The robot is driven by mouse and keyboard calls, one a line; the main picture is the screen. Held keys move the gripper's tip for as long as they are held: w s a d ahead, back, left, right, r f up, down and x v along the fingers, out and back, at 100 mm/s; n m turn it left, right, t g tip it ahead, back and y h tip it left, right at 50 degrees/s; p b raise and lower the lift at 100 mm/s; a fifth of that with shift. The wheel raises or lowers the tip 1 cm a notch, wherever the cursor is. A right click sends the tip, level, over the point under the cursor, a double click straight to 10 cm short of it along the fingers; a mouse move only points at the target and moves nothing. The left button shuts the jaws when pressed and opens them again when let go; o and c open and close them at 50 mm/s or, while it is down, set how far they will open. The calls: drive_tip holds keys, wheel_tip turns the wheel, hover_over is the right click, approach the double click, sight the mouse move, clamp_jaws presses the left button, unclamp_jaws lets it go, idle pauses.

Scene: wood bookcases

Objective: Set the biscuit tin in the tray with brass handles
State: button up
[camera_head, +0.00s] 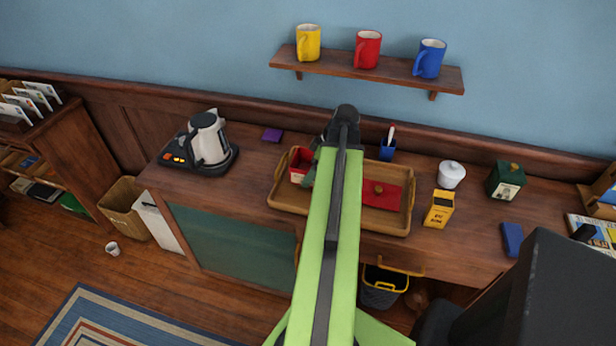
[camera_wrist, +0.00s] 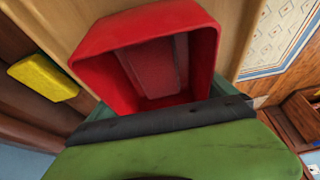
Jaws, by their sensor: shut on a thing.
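The wooden tray with brass handles (camera_head: 287,207) lies on the desk, under and to both sides of my arm. A red open-topped tin (camera_head: 298,174) shows over its back left corner. No label shows on it; it looks like the biscuit tin. In the wrist view the red tin (camera_wrist: 103,42) is large and close, its hollow inside visible. My gripper (camera_head: 312,168) is shut on it. I cannot tell whether it touches the tray floor. A flat red piece with a brown-gold knob (camera_head: 385,193) lies in the tray's right half. My arm hides the tray's middle.
A kettle (camera_head: 208,140) stands left of the tray. A blue pen cup (camera_head: 388,150) is behind it. A yellow box (camera_head: 440,209), a white pot (camera_head: 451,175) and a green canister (camera_head: 506,181) stand to the right. Mugs sit on a wall shelf (camera_head: 330,67).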

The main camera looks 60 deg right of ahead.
wheel_tip(320, 180, down, 3)
drive_tip(key=shift+r+b, duration=0.15)
drive_tip(key=shift+b, duration=0.45)
drive_tip(key=shift+w+a+r, duration=0.15)
drive_tip(key=shift+w+r, duration=0.05)
drive_tip(key=shift+r, duration=0.05)
drive_tip(key=shift+f, duration=0.15)
drive_tip(key=o, duration=1.4)
drive_tip(key=shift+s+r+p, duration=0.1)
drive_tip(key=shift+r+p, duration=0.35)
drive_tip(key=shift+p, duration=0.05)
drive_tip(key=p+v, duration=1)
drive_tip(key=v, duration=0.1)
drive_tip(key=shift+r, duration=0.2)
drive_tip(key=shift+s, duration=0.1)
